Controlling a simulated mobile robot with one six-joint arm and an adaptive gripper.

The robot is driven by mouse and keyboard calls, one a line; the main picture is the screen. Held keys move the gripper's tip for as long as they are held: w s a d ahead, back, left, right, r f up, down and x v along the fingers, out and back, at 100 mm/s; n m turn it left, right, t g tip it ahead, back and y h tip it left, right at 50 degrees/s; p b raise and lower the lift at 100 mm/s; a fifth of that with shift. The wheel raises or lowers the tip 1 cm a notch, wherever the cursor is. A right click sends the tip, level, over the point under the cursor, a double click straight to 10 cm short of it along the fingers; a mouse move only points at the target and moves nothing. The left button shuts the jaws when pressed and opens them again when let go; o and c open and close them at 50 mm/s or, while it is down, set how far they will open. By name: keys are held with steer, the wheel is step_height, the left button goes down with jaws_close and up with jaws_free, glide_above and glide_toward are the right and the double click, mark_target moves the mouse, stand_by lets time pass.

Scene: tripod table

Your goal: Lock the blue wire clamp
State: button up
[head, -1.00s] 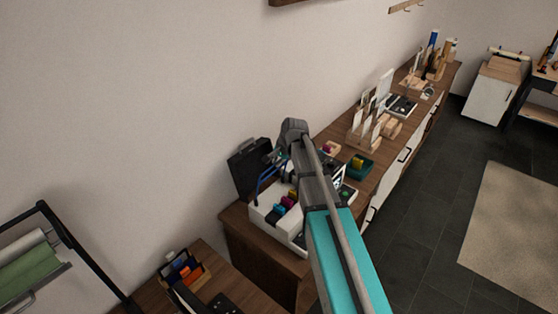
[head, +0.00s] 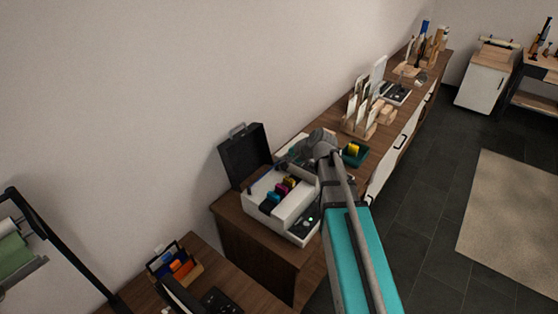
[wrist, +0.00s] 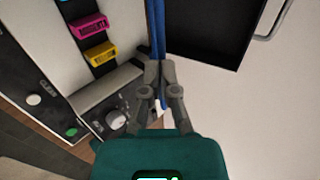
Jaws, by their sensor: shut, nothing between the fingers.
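The blue wire clamp (wrist: 155,28) shows in the wrist view as a narrow blue bar rising from my fingertips to the top edge.
A green bin (head: 355,156) with something yellow is on the wooden cabinet (head: 235,235) beyond my arm. Wooden racks (head: 368,118) stand farther along.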

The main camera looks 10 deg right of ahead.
steer(key=o, duration=0.5)
steer(key=shift+w+a, duration=0.25)
steer(key=shift+w, duration=0.05)
steer(key=w+a+r+p+v, duration=0.1)
steer(key=p+v, duration=1.1)
steer(key=v, duration=0.3)
steer(key=shift+s+d+r+p, duration=0.2)
steer(key=shift+s+r+p, duration=0.1)
steer(key=shift+r, duration=0.15)
stand_by(1.2)
stand_by(0.7)
steer(key=s+a+f+n+g+h+b, duration=0.2)
steer(key=s+f+n+g+h+b, duration=0.4)
steer(key=s+f+n+b, duration=0.3)
steer(key=shift+s+a+f, duration=0.2)
steer(key=shift+s+f, duration=2.15)
steer(key=shift+f, duration=0.55)
